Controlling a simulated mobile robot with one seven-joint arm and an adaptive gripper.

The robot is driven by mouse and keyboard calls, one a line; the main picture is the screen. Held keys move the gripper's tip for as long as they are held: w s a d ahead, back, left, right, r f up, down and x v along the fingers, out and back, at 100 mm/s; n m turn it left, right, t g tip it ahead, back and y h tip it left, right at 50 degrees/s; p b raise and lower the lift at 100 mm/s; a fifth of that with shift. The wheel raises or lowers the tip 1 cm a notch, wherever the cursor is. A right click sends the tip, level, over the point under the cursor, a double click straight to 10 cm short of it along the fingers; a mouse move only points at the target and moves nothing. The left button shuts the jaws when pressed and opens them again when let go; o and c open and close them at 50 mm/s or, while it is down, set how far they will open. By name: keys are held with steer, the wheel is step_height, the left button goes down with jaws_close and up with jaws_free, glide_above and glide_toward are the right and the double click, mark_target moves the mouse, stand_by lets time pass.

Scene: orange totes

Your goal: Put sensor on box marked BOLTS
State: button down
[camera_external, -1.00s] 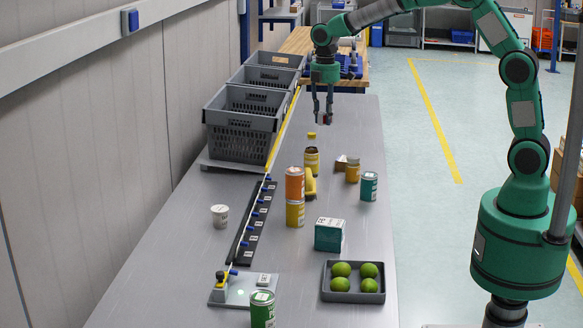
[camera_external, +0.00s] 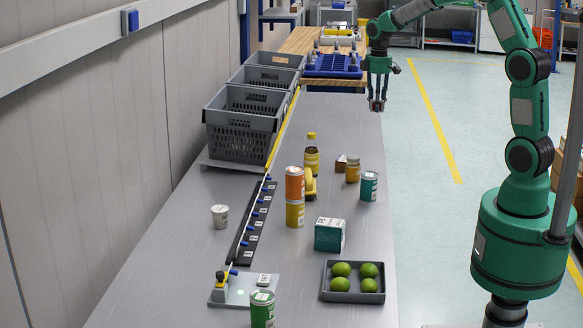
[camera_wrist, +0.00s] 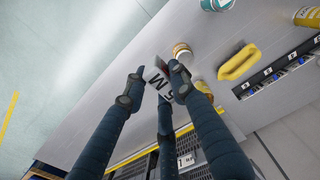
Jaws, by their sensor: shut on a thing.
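My gripper (camera_external: 377,104) is over the right edge of the grey table, past the bottle. In the wrist view my gripper (camera_wrist: 157,84) has its dark fingers closed around a small pale block (camera_wrist: 158,79) with dark letters, an M among them. The fingers cover part of the block, and I cannot tell whether it is the sensor. A teal and white box (camera_external: 329,235) and a small brown box (camera_external: 341,164) stand on the table. The grey crates (camera_external: 236,145) at the left bear small labels. I cannot read BOLTS on any of these.
A bottle (camera_external: 312,160), stacked orange (camera_external: 295,183) and yellow cans (camera_external: 295,214), a jar (camera_external: 353,171) and a teal can (camera_external: 369,186) stand mid-table. A tray (camera_external: 352,297) holds green fruit. A white cup (camera_external: 220,216) is at left. The table's far right is clear.

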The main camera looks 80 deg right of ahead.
step_height(320, 180, down, 18)
steer(key=shift+a, duration=0.15)
steer(key=shift+w, duration=0.15)
steer(key=b, duration=0.2)
glide_above(343, 158)
steer(key=shift+d+f, duration=0.2)
steer(key=shift+f, duration=0.5)
steer(key=shift+f+b, duration=0.35)
steer(key=shift+f, duration=1.4)
steer(key=c, duration=1.4)
jaws_free()
steer(key=shift+f, duration=0.15)
steer(key=shift+c, duration=0.2)
